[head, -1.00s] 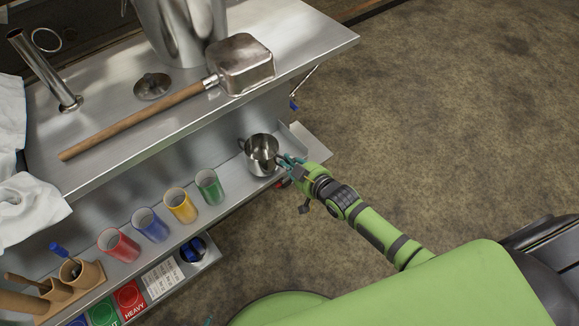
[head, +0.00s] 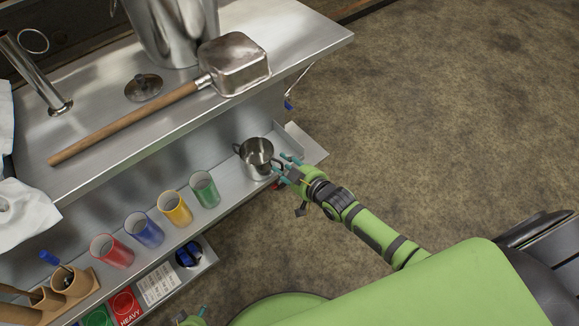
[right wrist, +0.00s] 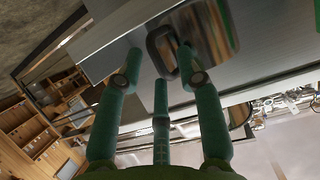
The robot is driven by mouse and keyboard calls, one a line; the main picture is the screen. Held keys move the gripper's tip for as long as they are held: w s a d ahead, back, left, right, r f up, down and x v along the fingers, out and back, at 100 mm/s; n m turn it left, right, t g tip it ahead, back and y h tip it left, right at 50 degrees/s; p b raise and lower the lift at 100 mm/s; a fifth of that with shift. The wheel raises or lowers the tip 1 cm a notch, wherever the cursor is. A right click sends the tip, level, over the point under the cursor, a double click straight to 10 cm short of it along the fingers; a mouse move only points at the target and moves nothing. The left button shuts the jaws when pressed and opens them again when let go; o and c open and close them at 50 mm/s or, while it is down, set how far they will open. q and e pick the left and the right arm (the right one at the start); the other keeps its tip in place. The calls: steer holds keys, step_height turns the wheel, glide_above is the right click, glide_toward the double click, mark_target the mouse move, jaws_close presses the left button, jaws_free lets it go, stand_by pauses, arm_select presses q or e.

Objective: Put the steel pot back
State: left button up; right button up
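The small steel pot (head: 257,157) stands upright on the lower steel shelf (head: 232,188), near its right end. It has dark loop handles at its sides. My right gripper (head: 287,168) is beside the pot's right handle, with its teal fingers spread apart. In the right wrist view the open fingers (right wrist: 158,60) frame the dark handle (right wrist: 163,50), and the right finger overlaps its edge. I cannot tell whether it touches. The pot's shiny wall (right wrist: 212,32) shows behind. A bit of my left gripper (head: 190,319) shows at the bottom edge of the head view; its fingers are unclear.
Green (head: 205,189), yellow (head: 175,208), blue (head: 145,229) and red (head: 113,251) cups line the shelf left of the pot. A long-handled scoop (head: 236,64) and a lid (head: 144,87) lie on the counter above. Open floor (head: 430,120) lies to the right.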

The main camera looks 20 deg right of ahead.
arm_select(q)
steer(key=s+p, duration=0.2)
steer(key=s, duration=0.1)
steer(key=shift+s+a+r+p, duration=0.2)
steer(key=shift+a+p, duration=0.2)
arm_select(e)
steer(key=v, duration=1.2)
steer(key=shift+r, duration=0.2)
